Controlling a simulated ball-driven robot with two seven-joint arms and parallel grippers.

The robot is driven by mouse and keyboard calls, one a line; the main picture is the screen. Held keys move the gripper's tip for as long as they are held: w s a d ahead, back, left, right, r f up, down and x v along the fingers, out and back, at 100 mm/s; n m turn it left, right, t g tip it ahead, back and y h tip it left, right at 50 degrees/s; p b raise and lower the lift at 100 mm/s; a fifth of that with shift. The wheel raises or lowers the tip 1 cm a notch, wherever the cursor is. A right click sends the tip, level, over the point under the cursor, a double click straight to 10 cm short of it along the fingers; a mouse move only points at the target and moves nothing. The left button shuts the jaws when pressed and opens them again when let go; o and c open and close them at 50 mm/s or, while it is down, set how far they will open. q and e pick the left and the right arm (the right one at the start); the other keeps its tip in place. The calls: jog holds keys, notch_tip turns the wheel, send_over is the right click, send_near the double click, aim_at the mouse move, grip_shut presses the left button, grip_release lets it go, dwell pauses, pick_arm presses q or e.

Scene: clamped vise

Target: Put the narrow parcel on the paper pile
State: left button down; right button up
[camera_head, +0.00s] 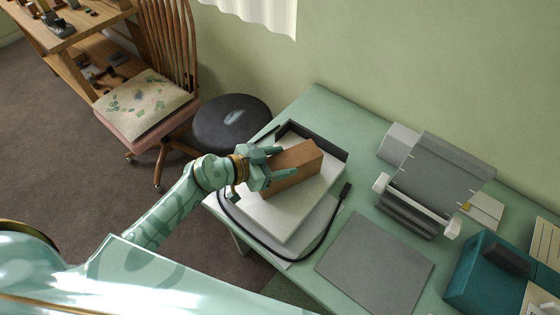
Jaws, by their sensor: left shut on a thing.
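The narrow parcel (308,158) is a brown cardboard-coloured box. My left gripper (284,163) is shut on its near left end, with a finger on either side. The parcel is over the white paper pile (284,217), which lies at the left part of the green table (320,103). I cannot tell whether the parcel's underside touches the pile. My right gripper is not in view.
A dark tray rim (335,149) stands behind the pile. A black cable (322,246) curves around its front. To the right are a grey mat (376,262), a grey printer-like machine (435,180) and a teal box (487,274). A black stool (232,122) stands left of the table.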

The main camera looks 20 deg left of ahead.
pick_arm(q)
jog(key=shift+c, duration=2.2)
grip_release()
jog(key=shift+f, duration=0.1)
jog(key=shift+s+a+r, duration=0.15)
jog(key=shift+r, duration=0.1)
jog(key=p+v, duration=0.3)
jog(key=v, duration=0.8)
jog(key=shift+a+r, duration=0.15)
jog(key=shift+a, duration=0.05)
jog(key=shift+s, duration=0.15)
